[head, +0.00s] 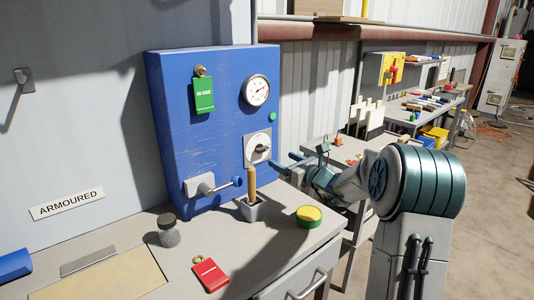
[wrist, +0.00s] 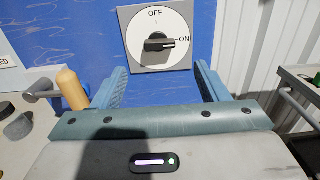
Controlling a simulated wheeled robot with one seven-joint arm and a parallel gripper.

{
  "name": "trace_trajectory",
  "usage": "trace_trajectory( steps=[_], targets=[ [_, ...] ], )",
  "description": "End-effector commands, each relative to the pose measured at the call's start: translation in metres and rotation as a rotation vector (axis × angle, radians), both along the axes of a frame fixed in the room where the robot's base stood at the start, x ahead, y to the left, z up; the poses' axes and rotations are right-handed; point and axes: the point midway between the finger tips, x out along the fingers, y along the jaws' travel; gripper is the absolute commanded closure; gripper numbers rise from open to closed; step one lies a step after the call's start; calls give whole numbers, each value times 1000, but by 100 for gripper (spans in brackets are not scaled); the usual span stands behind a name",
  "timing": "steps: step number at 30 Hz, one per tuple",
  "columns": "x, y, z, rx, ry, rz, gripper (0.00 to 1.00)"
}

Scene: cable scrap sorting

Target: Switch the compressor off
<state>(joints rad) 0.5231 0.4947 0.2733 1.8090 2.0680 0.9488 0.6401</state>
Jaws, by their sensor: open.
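The compressor's blue panel (head: 219,140) stands on the bench. On its right side is a rotary switch (head: 258,147) with a black knob on a pale plate. In the wrist view the knob (wrist: 158,45) lies horizontal, its marked end pointing right at ON; OFF is printed at the top. My gripper (wrist: 163,84) is open and empty, its blue fingers below and to either side of the switch plate, apart from the knob. In the head view my gripper (head: 287,164) is close to the panel, just right of the switch. A green IN USE tag (head: 203,95) hangs on the panel.
A lever (head: 221,187) sticks out low on the panel. A wooden handle (head: 252,181) stands in a grey holder below the switch. A yellow-green tin (head: 309,216), a dark-lidded jar (head: 168,231) and a red tag (head: 210,274) are on the bench. A gauge (head: 257,90) sits above the switch.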

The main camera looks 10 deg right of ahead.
Motion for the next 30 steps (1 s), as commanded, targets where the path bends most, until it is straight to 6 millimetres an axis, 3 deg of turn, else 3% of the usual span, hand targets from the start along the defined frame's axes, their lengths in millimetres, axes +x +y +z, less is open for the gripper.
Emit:
trace_trajectory(
  steps=[6, 12, 26, 30],
  targets=[
    [42, 25, 0, 0, 0, 2, 32],
    [68, 40, 0, -2, 0, 1, 32],
    [79, 47, 0, -2, 0, 1, 32],
    [79, 47, 0, -2, 0, 1, 66]
  ],
)
